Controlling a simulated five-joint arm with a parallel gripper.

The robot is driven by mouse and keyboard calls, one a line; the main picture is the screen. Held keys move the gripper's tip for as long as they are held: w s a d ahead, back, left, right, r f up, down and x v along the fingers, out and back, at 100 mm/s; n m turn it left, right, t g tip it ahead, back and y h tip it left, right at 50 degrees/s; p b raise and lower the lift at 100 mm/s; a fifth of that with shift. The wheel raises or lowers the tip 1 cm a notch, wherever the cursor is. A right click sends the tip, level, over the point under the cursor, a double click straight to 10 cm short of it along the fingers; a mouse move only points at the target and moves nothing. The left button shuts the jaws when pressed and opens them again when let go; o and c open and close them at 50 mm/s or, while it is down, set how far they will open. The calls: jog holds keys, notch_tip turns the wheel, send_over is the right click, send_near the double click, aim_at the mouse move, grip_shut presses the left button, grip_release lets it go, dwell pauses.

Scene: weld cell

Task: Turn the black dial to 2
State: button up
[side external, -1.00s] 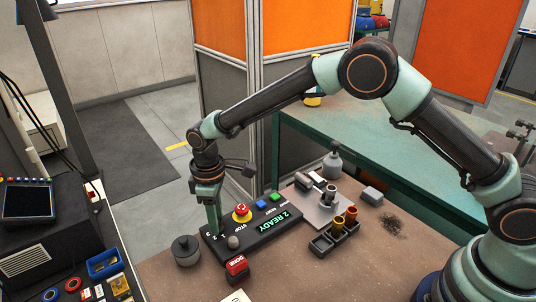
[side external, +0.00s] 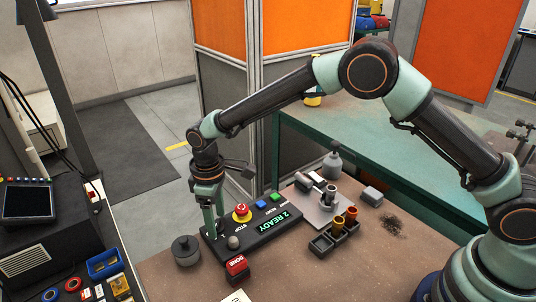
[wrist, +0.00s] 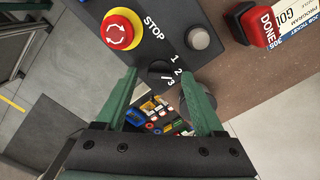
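The black dial (wrist: 158,71) shows in the wrist view on a dark control panel (wrist: 88,12). The numbers 1, 2 and 3 (wrist: 177,71) stand beside it. A short white mark lies on the dial's side near the 3. My gripper (wrist: 157,73) has its two green fingers on either side of the dial, with some gap showing; I cannot tell whether either touches it. In the side view, my gripper (side external: 214,234) points down at the panel's left end, and the fingers mostly hide the dial. The display (side external: 278,222) reads "2 READY".
A red STOP button (side external: 242,210), a grey knob (side external: 233,242) and blue and green buttons sit on the panel. A red DONE button (side external: 237,266) is in front. A round dark weight (side external: 186,250) stands left of the panel. A parts tray (side external: 322,243) is at right.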

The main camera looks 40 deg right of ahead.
aim_at(217, 222)
notch_tip(217, 222, up, 12)
dwell(0.6)
jog(key=shift+r, duration=0.1)
jog(key=s+d+r+m+t, duration=0.25)
jog(key=s+d+r, duration=0.3)
jog(key=d, duration=0.35)
jog(key=s+d+r+m+t, duration=0.1)
jog(key=s+d+r+m, duration=0.4)
jog(key=d, duration=0.5)
jog(key=s+d+f+m+t, duration=0.1)
jog(key=s+d+t, duration=0.1)
jog(key=s+d, duration=0.3)
jog(key=shift+s+f, duration=0.2)
jog(key=shift+s, duration=0.8)
jog(key=shift+m, duration=0.25)
